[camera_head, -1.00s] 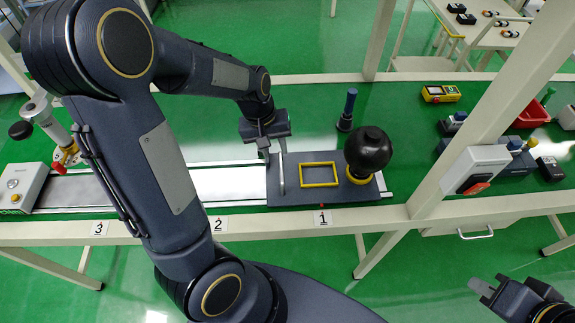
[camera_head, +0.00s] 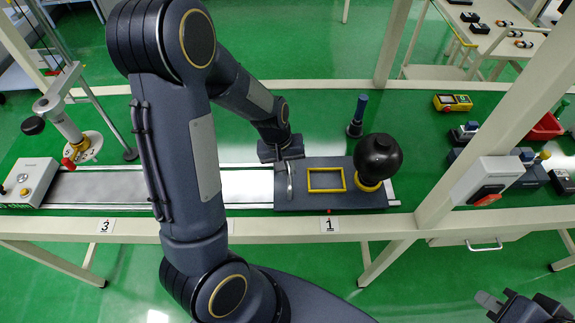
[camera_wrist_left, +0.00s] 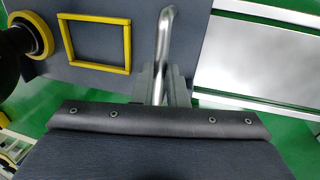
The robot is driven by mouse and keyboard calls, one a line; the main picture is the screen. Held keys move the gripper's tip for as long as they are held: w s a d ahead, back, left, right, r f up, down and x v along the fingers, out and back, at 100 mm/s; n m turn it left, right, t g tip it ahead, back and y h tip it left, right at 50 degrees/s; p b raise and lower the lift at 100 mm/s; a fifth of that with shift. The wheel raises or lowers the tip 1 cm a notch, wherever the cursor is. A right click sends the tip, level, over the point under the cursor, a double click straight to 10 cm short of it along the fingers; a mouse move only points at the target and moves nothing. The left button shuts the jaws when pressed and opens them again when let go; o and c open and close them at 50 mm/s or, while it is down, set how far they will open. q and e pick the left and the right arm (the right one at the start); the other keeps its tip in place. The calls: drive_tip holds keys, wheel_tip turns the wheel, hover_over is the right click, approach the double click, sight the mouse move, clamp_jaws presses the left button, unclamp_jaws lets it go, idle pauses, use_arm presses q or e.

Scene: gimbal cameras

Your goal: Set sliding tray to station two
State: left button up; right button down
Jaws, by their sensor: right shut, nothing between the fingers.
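The sliding tray (camera_head: 300,199) is a dark grey plate on a pale rail, beside the station label 1 (camera_head: 330,224). It carries a yellow rectangular frame (camera_head: 326,180) and a black ball (camera_head: 378,157) on a yellow ring. A metal bar handle (camera_head: 290,182) stands at its left end. My left gripper (camera_head: 291,155) is at this handle. In the left wrist view, its fingers (camera_wrist_left: 164,84) close in on both sides of the handle (camera_wrist_left: 164,40). My right gripper (camera_head: 487,300) is shut and empty at the lower right, away from the tray.
The rail (camera_head: 105,187) runs clear leftwards past label 3 (camera_head: 105,226). My left arm covers its middle and label 2. A control box (camera_head: 28,182) stands at the rail's left end. A dark blue peg (camera_head: 358,117) stands behind the tray. A slanted post (camera_head: 460,165) rises at right.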

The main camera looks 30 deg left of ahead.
use_arm(q)
clamp_jaws()
drive_tip(key=shift+a, duration=0.1)
drive_tip(key=shift+s+a, duration=0.2)
drive_tip(key=s+a+b, duration=0.2)
drive_tip(key=s+a, duration=0.2)
drive_tip(key=a, duration=0.3)
drive_tip(key=s+a+b, duration=0.3)
drive_tip(key=s+a, duration=0.2)
drive_tip(key=a, duration=0.3)
drive_tip(key=s+a+b, duration=0.3)
drive_tip(key=s+a, duration=0.2)
drive_tip(key=a, duration=0.3)
drive_tip(key=shift+s+a, duration=0.15)
drive_tip(key=shift+a, duration=0.15)
drive_tip(key=o, duration=0.6)
unclamp_jaws()
drive_tip(key=shift+s+a+r+p, duration=0.1)
drive_tip(key=shift+s+a+r, duration=0.1)
drive_tip(key=shift+r, duration=1.1)
drive_tip(key=shift+s+a+r+p, duration=0.1)
drive_tip(key=shift+a+r+p, duration=0.1)
drive_tip(key=shift+r, duration=1.1)
drive_tip(key=shift+s+a+r+p, duration=0.1)
drive_tip(key=shift+s+a+r, duration=0.1)
drive_tip(key=shift+r, duration=1.1)
